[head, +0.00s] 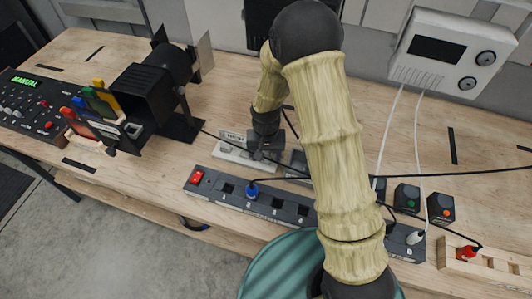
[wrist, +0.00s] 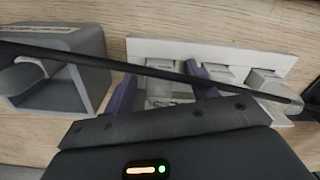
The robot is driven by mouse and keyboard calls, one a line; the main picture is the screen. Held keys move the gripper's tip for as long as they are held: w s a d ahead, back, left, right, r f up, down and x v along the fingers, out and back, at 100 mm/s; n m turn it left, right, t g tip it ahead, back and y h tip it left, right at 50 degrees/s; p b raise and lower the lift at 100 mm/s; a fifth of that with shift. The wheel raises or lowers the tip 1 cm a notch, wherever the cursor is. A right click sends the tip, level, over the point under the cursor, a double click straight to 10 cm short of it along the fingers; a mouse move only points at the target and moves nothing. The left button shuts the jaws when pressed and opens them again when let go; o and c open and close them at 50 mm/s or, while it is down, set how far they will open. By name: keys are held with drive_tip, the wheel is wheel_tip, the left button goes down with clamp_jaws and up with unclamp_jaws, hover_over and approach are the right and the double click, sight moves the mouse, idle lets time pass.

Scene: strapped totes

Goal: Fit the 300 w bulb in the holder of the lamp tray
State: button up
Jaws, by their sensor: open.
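My gripper (head: 264,152) is low over a white rack (head: 228,153) on the bench. In the wrist view its two purple fingers (wrist: 163,88) are apart, on either side of a pale block-like piece (wrist: 165,92) seated in the white rack (wrist: 145,46). More pale pieces (wrist: 218,73) stand to the right in the rack. Which one is the 300 w bulb cannot be read, and contact with the fingers cannot be told. A black spotlight (head: 150,92) stands at the left with coloured tabs at its front. I cannot make out its lamp tray or holder for sure.
A black cable (wrist: 150,69) crosses close in front of the fingers. A grey box (wrist: 72,84) stands beside the rack. A power strip (head: 232,193) lies nearer than the rack. A control desk (head: 35,103) is far left, a white wall unit (head: 452,50) at right.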

drive_tip(key=c, duration=1.2)
drive_tip(key=shift+r, duration=0.15)
drive_tip(key=shift+r+p, duration=1.5)
drive_tip(key=shift+r, duration=0.4)
clamp_jaws()
